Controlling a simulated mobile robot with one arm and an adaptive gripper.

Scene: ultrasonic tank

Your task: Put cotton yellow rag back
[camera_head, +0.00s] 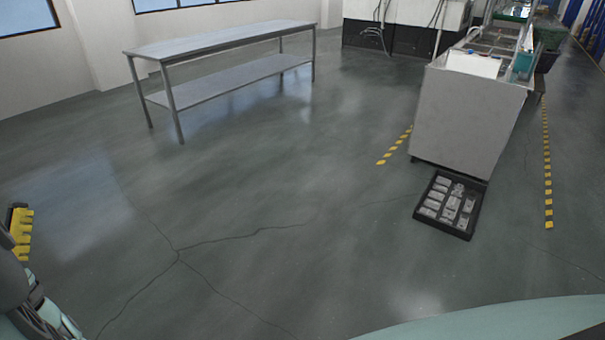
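No cotton rag can be made out for sure in the camera_head view. Part of my arm shows at the lower left edge. Above it is a black and yellow piece (20,230), cut off by the picture's edge. I cannot tell whether the yellow is part of my gripper or a cloth held in it. My gripper's fingertips cannot be made out, so its opening is unclear.
A metal table (215,43) with a lower shelf stands at the back left, its top bare. A grey tank unit (460,120) stands at the right. A black tray (427,217) of metal parts lies on the floor before it. Yellow-black tape (547,160) marks the floor. The middle floor is clear.

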